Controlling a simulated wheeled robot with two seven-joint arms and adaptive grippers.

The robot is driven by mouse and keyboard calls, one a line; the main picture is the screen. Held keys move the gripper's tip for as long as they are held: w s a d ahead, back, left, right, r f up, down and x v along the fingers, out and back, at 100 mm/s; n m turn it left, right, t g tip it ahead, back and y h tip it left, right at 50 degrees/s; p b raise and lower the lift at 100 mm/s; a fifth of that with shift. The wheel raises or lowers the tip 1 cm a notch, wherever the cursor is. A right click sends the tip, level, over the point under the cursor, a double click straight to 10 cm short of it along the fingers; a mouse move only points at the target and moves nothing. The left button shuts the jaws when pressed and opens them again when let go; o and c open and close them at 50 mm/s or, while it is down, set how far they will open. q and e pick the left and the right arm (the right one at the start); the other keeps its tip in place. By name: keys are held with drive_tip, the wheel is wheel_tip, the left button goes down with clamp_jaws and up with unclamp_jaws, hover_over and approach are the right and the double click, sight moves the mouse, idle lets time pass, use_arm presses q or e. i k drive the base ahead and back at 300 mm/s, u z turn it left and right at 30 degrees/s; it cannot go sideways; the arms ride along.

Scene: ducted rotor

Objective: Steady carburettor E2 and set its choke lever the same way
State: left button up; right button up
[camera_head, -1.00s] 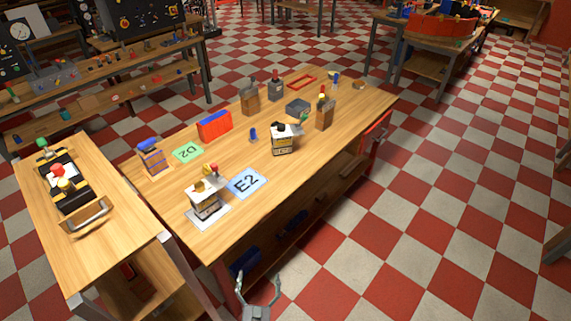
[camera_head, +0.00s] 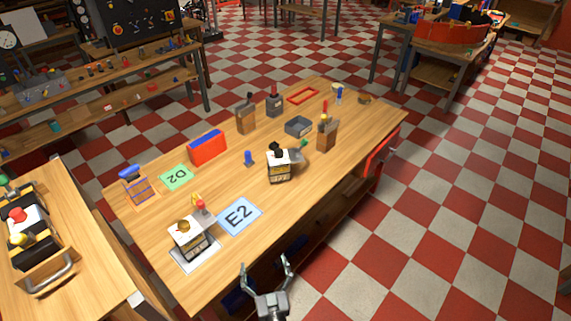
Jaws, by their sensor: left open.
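A blue card marked E2 (camera_head: 239,216) lies on the wooden workbench. Just left of it a carburettor (camera_head: 190,240) stands upright on a white plate, with a red-tipped lever and brass parts on top. A second similar carburettor (camera_head: 279,168) stands farther back, right of a green card marked D2 (camera_head: 176,178). My left gripper (camera_head: 266,267) is open and empty, beyond the bench's front edge, right of and apart from the carburettor by the E2 card. My right gripper is not in view.
On the bench (camera_head: 330,176) stand a red and blue box (camera_head: 207,147), a blue wire holder (camera_head: 136,186), a grey tray (camera_head: 298,126) and several upright tools. A side table (camera_head: 100,270) with a handled case stands at left. The bench's front right is clear.

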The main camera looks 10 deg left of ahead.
sight(305, 142)
drive_tip(key=i, duration=1.35)
